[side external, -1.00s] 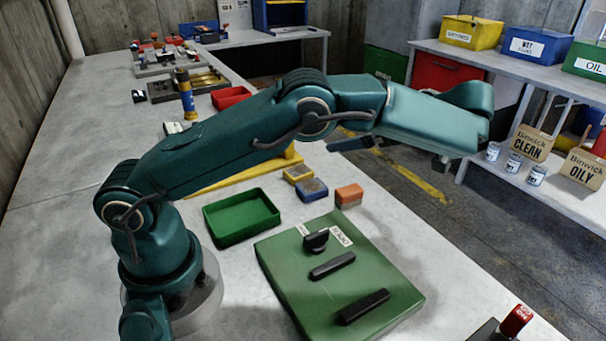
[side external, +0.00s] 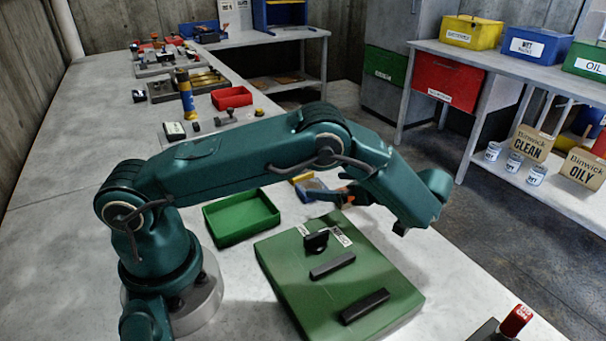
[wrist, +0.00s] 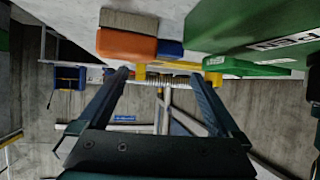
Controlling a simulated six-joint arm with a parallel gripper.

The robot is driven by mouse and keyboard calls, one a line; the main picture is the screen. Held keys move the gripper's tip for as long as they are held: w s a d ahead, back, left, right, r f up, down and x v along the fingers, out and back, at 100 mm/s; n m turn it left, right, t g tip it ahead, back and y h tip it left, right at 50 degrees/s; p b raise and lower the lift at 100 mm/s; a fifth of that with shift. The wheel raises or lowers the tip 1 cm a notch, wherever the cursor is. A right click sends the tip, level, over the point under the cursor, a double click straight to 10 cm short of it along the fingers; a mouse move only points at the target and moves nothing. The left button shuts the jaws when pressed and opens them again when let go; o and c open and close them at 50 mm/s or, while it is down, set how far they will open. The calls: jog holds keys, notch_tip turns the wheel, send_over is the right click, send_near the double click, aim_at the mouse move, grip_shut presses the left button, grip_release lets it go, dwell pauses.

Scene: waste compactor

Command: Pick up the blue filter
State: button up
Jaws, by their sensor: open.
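The blue filter (side external: 312,188), a small blue block with a grey top, lies on the bench behind the green panel, partly covered by my gripper in the side view. In the wrist view only a blue part (wrist: 170,48) shows behind the orange filter (wrist: 127,45). A yellow filter (side external: 302,178) lies just beyond the blue one; the orange one is mostly hidden by my gripper in the side view. My gripper (side external: 336,185) is open and empty near the filters. Its two spread fingers (wrist: 160,76) show in the wrist view with nothing between them.
A green tray (side external: 242,217) stands left of the filters. The green panel (side external: 335,290) with black handles lies in front. A red tray (side external: 231,97) and a blue-yellow can (side external: 186,95) stand farther back. The bench's right edge is close to the filters.

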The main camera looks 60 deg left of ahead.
aim_at(313, 186)
jog(key=shift+f+x, duration=0.15)
jog(key=shift+x, duration=1.35)
jog(key=shift+f+x, duration=0.15)
jog(key=shift+x, duration=1.35)
jog(key=shift+w+d, duration=0.1)
jog(key=shift+d, duration=0.05)
jog(key=c, duration=1.3)
